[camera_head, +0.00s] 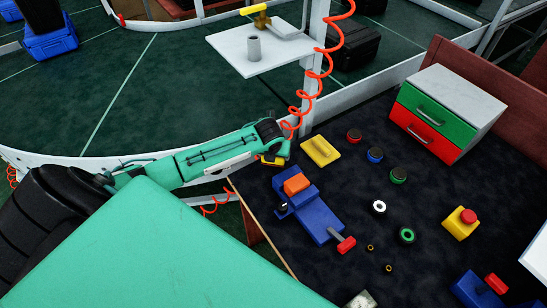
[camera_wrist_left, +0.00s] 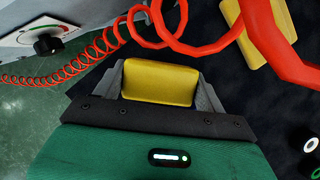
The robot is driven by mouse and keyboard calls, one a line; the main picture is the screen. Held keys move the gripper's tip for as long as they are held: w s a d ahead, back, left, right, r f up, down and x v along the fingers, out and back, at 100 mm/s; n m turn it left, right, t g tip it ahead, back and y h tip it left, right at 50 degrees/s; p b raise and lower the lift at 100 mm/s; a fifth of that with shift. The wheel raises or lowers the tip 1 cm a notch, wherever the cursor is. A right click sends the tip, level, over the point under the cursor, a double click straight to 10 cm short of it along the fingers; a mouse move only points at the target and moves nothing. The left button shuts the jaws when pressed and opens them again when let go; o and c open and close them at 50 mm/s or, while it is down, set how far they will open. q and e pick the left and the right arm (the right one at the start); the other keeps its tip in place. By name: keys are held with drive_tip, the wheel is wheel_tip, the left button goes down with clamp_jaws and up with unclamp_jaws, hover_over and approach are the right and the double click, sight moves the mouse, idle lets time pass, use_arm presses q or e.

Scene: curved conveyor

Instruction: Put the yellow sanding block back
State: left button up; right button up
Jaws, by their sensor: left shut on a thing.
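My left gripper (camera_head: 276,152) is shut on a yellow block (camera_wrist_left: 160,84), held between its two fingers in the left wrist view. In the head view only a small part of this yellow block (camera_head: 272,160) shows below the gripper, near the table's left edge. I take it as the sanding block. A second yellow piece (camera_head: 320,151), flat with a raised grip, lies on the dark table just right of the gripper. It also shows at the upper right of the left wrist view (camera_wrist_left: 268,25). My right gripper is not in view.
A blue vise (camera_head: 318,218) with an orange block stands below the gripper. Several rings and knobs, a red-topped yellow button box (camera_head: 460,222) and a drawer unit (camera_head: 445,112) lie to the right. A coiled red hose (camera_head: 312,80) hangs close by the gripper.

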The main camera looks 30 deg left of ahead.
use_arm(q)
drive_tip(key=shift+d+f, duration=0.1)
drive_tip(key=shift+f, duration=2.05)
drive_tip(key=shift+f, duration=0.15)
drive_tip(key=o, duration=0.7)
drive_tip(key=shift+r, duration=0.55)
drive_tip(key=v, duration=1.1)
drive_tip(key=shift+s, duration=0.25)
drive_tip(key=shift+d, duration=0.1)
